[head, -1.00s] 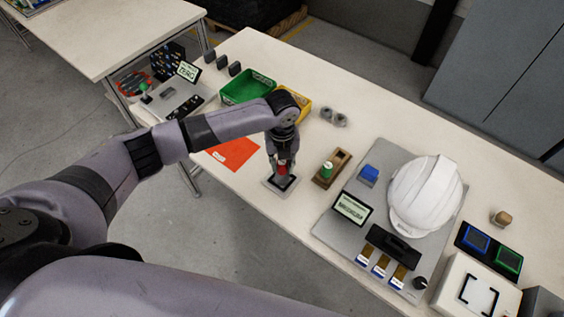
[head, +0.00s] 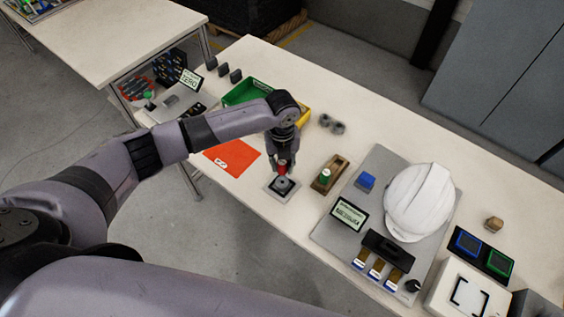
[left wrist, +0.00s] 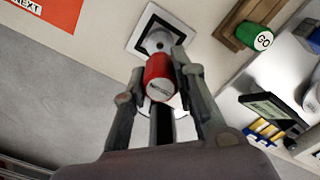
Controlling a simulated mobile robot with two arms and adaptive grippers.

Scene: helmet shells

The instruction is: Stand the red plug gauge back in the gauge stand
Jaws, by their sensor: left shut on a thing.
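The red plug gauge (left wrist: 160,72) is held in my left gripper (left wrist: 163,65), whose fingers are closed on its sides. In the head view the red handle (head: 282,168) shows below my left gripper (head: 282,161). Its grey end points down over the square grey pad with a dark centre (head: 270,187). I cannot tell whether that end touches the pad. The wooden gauge stand (head: 337,164) is just right of the pad. A green plug gauge (head: 325,176) stands in its near end. My right gripper is out of view.
An orange card (head: 232,157) lies left of the pad. Green (head: 238,93) and yellow (head: 304,117) bins stand behind my forearm. Right of the stand, a grey board (head: 329,226) carries a white helmet (head: 418,203), a display and a blue block. Two grey cylinders (head: 331,124) stand farther back.

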